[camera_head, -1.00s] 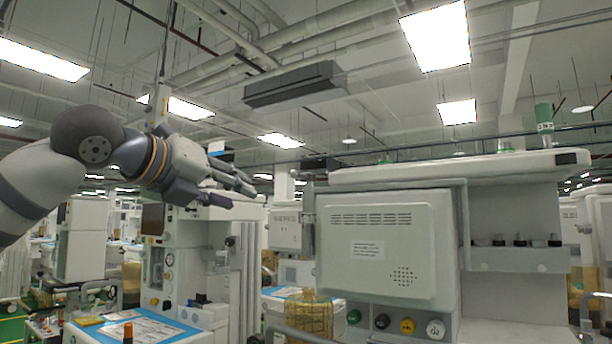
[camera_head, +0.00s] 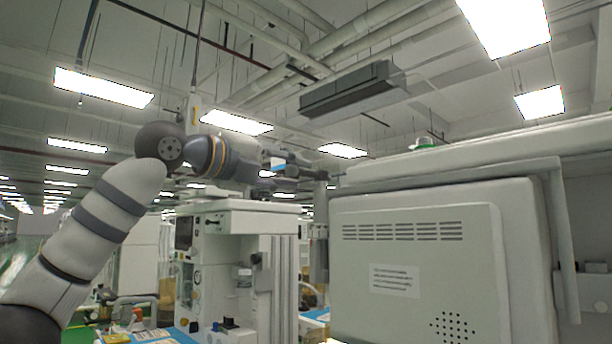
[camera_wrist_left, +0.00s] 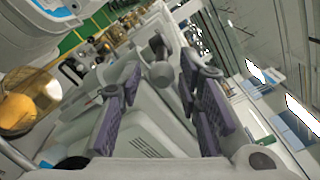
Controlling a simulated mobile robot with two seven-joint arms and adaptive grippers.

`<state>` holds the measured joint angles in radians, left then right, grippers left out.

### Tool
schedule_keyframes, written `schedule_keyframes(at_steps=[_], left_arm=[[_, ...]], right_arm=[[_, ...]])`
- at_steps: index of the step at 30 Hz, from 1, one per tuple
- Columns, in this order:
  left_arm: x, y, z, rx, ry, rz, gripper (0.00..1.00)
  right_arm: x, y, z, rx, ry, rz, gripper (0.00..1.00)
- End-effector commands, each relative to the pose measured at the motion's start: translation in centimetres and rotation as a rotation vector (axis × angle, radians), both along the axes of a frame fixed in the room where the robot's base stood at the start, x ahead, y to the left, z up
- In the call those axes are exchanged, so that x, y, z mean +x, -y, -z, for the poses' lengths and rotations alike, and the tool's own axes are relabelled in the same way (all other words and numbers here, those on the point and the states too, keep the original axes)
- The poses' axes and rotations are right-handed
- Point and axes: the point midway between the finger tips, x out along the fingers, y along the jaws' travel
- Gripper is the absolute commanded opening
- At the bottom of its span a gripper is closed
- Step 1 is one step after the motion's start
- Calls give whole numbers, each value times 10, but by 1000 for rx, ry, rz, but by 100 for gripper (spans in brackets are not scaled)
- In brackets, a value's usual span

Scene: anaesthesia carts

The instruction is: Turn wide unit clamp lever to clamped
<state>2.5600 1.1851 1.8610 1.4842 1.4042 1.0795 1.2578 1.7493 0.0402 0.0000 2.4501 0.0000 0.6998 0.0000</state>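The wide unit appears to be the large pale grey cabinet (camera_head: 415,255) with vent slots and a label, filling the right of the head view. My left gripper (camera_head: 300,171) is raised in front of the ceiling, just left of the cabinet's upper corner. In the left wrist view my left gripper (camera_wrist_left: 161,75) has its purple-padded fingers spread apart with nothing gripped. A grey rounded fitting with a post (camera_wrist_left: 160,68) shows between and beyond the fingertips; I cannot tell whether it is the clamp lever or its position. My right gripper is not in view.
A narrower white machine (camera_head: 245,262) with gauges and a blue-topped surface stands behind at lower left. A rail (camera_head: 452,176) runs along the cabinet's top. A yellow bottle-like object (camera_wrist_left: 18,113) shows at left in the wrist view.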

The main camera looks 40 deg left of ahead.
Motion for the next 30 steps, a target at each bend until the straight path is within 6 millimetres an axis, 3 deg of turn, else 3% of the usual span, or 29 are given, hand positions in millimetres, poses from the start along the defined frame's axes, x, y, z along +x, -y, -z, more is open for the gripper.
schedule_keyframes(at_steps=[6,15,19,30], left_arm=[[31,3,-2,0,4,0,32],[35,3,-2,2,4,-1,32],[34,3,-2,1,4,-1,2],[33,4,-2,2,4,3,0]], right_arm=[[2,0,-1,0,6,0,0],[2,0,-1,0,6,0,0],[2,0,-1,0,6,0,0],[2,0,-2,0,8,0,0]])
